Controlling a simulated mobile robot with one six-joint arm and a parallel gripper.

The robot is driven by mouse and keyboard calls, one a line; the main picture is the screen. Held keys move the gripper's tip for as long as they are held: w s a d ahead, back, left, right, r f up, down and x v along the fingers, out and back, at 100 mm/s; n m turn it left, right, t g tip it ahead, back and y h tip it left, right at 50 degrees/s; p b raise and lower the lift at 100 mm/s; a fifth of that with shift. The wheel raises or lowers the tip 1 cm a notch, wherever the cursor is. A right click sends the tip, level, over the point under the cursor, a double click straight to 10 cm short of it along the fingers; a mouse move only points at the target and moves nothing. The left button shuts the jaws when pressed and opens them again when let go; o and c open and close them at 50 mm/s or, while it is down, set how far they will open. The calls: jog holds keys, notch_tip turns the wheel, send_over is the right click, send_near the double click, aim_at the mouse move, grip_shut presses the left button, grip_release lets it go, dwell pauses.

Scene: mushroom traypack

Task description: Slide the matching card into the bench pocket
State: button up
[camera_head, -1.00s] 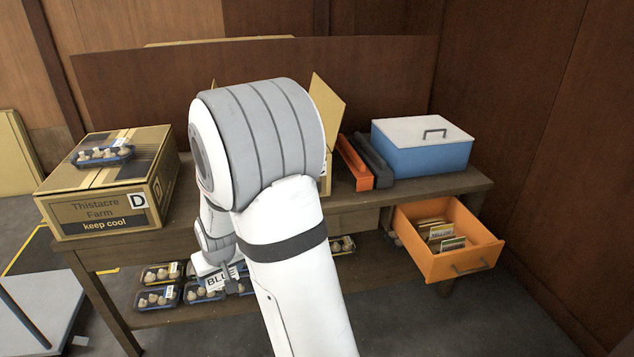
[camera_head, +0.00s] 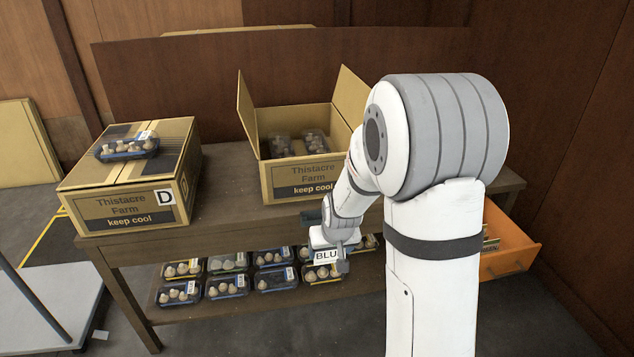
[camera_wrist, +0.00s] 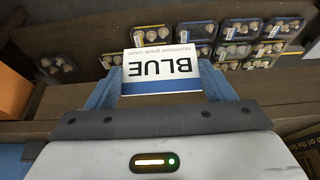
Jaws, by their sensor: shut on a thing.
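My gripper (camera_head: 338,262) is shut on a white card with a blue stripe, the BLUE card (camera_head: 326,256), in front of the bench's front edge. In the wrist view the BLUE card (camera_wrist: 160,64) sits between my two fingers, its lettering upside down, reading "mushroom grade count". The bench (camera_head: 232,213) carries boxes on top and trays on its lower shelf. An orange drawer (camera_head: 511,262) stands open at the right, partly hidden by my arm.
An open box (camera_head: 297,180) with mushroom trays stands mid-bench. A closed box (camera_head: 125,214) marked D, with a mushroom tray (camera_head: 127,148) on top, stands at the left. Several blue trays (camera_head: 228,288) of mushrooms fill the lower shelf. A pale platform (camera_head: 45,308) stands at the left.

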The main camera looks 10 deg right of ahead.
jog(key=shift+r, duration=0.1)
notch_tip(320, 180, up, 12)
jog(key=t+p, duration=0.2)
jog(key=p, duration=0.2)
send_over(318, 211)
jog(key=s, duration=0.2)
jog(key=shift+f+b, duration=3.05)
jog(key=shift+f, duration=1.3)
jog(key=shift+f, duration=0.25)
jog(key=o, duration=0.8)
jog(key=shift+c, duration=0.2)
jog(key=shift+o, duration=1.1)
jog(key=shift+r, duration=0.2)
jog(key=p+v, duration=0.2)
jog(key=v, duration=0.5)
jog(key=shift+s+r, duration=0.2)
jog(key=shift+r, duration=0.05)
jog(key=shift+a+r, duration=0.1)
